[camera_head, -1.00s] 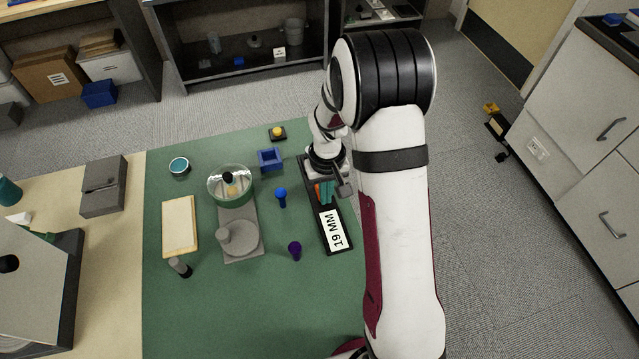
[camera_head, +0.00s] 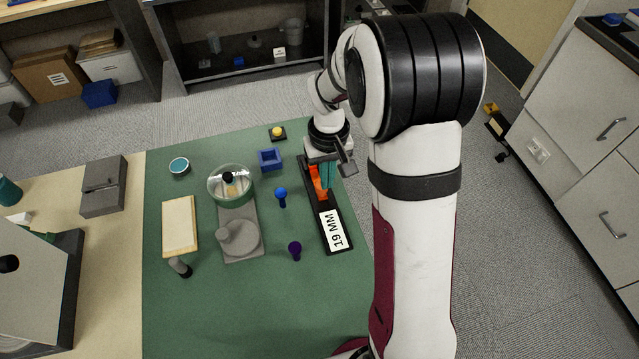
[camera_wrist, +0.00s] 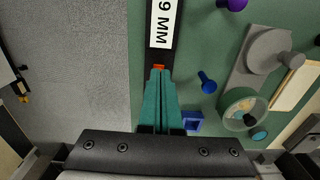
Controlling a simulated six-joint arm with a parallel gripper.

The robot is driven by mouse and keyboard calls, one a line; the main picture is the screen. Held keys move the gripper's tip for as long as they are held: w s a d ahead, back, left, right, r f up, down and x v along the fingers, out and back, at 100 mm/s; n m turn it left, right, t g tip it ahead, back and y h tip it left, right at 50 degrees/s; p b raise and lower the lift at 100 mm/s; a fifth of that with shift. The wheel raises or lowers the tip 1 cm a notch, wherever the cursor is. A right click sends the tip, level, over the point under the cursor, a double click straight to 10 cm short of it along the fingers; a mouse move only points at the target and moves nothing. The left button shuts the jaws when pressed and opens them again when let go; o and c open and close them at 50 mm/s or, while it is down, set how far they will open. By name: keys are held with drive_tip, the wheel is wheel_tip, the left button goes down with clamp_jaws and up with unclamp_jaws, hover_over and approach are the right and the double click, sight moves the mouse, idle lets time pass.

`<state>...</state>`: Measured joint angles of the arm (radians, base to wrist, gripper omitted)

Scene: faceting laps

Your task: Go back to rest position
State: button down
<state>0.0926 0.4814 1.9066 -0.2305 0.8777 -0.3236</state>
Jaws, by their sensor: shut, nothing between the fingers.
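My gripper (camera_head: 327,176) has teal fingers and is over the black tray labelled "19 MM" (camera_head: 347,248) on the green mat. An orange piece (camera_head: 318,182) in the tray shows beside the fingers. In the wrist view my gripper (camera_wrist: 159,72) has its two teal fingers side by side, shut with nothing between them. Their tips reach over the tray (camera_wrist: 176,55), near a small visible part of the orange piece (camera_wrist: 158,67). The rest of that piece is hidden.
On the mat (camera_head: 300,310) stand a blue open box (camera_head: 270,159), a blue-headed peg (camera_head: 281,194), a purple peg (camera_head: 295,249), a grey stand with a clear round bowl (camera_head: 232,184) and a cream board (camera_head: 180,226). The front of the mat is clear.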

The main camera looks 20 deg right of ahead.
drive_tip(key=s+a+r+m, duration=0.2)
drive_tip(key=s+r, duration=0.1)
drive_tip(key=s, duration=0.5)
drive_tip(key=s+a+r+m+y, duration=0.1)
drive_tip(key=s+r, duration=0.3)
drive_tip(key=s, duration=0.4)
drive_tip(key=s+a+r+m, duration=0.2)
drive_tip(key=s+a+r, duration=0.2)
drive_tip(key=s, duration=0.5)
drive_tip(key=shift+r+m+y, duration=0.25)
drive_tip(key=shift+m+y, duration=0.05)
drive_tip(key=shift+y, duration=0.1)
drive_tip(key=c, duration=1.5)
unclamp_jaws()
drive_tip(key=shift+w, duration=0.1)
drive_tip(key=shift+c, duration=0.2)
